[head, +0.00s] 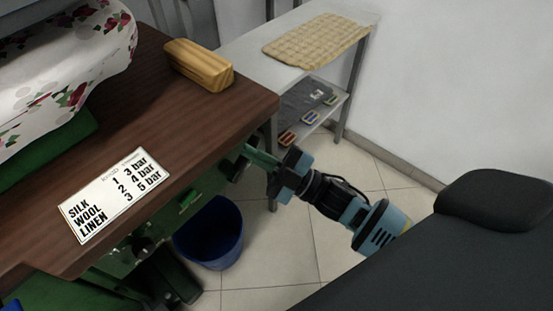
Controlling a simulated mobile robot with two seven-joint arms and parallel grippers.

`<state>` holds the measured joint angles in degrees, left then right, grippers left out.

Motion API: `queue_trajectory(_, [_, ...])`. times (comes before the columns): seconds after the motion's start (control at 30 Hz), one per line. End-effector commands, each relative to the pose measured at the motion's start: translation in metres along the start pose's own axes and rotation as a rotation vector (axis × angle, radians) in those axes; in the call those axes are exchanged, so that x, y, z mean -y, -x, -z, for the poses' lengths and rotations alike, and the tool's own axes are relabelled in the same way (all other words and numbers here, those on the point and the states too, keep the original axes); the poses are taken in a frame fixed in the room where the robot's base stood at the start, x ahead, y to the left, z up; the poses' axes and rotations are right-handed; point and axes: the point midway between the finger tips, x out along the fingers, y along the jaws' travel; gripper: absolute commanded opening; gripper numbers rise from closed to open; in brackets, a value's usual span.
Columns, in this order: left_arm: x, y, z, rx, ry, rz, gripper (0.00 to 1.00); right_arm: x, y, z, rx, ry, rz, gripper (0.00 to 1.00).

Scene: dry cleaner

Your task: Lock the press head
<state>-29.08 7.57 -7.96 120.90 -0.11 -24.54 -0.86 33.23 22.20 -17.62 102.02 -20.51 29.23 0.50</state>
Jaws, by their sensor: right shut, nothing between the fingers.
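A press part with a white, floral-patterned padded cover (62,65) and a green body (45,150) stands on the brown wooden table at the left; it is cut off by the picture edge. I cannot tell whether it is the press head, and no lock on it shows clearly. My right gripper (250,153) is shut and empty, just beyond the table's right edge. Its tips are close to a dark fitting (233,169) on the green machinery under the tabletop; I cannot tell whether they touch. My left gripper is not in view.
On the table (190,115) lie a wooden block (198,64) and a pressure card (115,192) for silk, wool and linen. A blue bin (215,240) stands below. A shelf unit (245,45) with a tan mat (318,40) stands behind. Tiled floor (345,170) is clear between.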

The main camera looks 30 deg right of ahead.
Motion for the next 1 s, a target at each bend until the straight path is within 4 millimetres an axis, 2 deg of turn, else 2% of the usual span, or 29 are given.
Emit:
queue_trajectory(0.07, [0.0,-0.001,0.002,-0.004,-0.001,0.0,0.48,-0.001,-0.015,0.0,-0.002,0.002,-0.001,0.0])
queue_trajectory(0.1, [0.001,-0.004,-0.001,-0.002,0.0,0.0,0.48,0.001,-0.009,-0.01,0.006,0.002,0.002,0.0])
queue_trajectory(0.2, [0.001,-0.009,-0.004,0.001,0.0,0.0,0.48,0.002,-0.004,-0.023,0.005,0.0,0.002,0.0])
queue_trajectory(0.4, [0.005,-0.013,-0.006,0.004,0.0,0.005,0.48,0.001,0.001,-0.037,0.003,0.0,0.001,0.0])
queue_trajectory(1.0, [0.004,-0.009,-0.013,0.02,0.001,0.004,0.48,0.0,0.003,-0.04,0.002,-0.02,-0.012,0.0])
